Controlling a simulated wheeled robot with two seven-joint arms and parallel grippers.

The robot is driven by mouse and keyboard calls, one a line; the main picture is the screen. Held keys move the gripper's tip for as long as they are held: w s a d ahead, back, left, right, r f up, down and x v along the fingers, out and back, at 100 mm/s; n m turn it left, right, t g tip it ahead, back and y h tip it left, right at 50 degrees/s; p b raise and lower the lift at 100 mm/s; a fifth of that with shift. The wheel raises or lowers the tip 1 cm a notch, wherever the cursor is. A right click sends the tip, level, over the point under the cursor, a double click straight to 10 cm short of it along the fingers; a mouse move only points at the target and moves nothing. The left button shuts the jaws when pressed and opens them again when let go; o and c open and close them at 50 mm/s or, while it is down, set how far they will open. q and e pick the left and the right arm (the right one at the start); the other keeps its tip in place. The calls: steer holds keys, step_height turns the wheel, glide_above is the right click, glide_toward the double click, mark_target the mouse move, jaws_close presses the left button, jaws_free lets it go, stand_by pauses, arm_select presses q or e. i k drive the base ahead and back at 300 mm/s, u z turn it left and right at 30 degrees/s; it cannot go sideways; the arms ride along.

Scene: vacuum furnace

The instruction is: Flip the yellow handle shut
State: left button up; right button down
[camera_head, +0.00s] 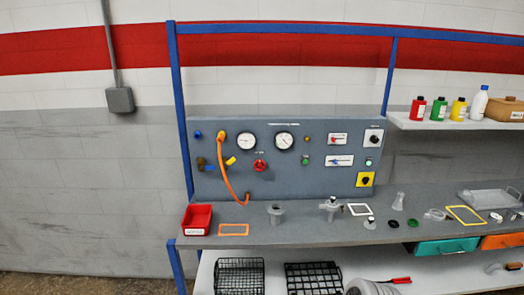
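The yellow handle (230,160) is small and sits tilted on the left part of the grey control panel (290,180), just left of the red round valve wheel (260,165). An orange hose (229,181) curves down close to its left side. A dark blue handle (210,168) and a brass-coloured fitting (201,162) are left of the hose. The yellow handle is too small here to tell whether its valve is open or shut. Neither of my grippers is in view.
Two gauges (247,142) are above the handle. The bench (300,232) below holds a red bin (197,219), an orange frame (233,229) and metal fittings (275,214). A blue post (180,110) stands left of the panel. Black wire baskets (239,276) sit on the lower shelf.

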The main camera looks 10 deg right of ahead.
mark_target(230, 162)
steer(key=z, duration=0.25)
steer(key=i, duration=1.05)
steer(key=u, duration=0.25)
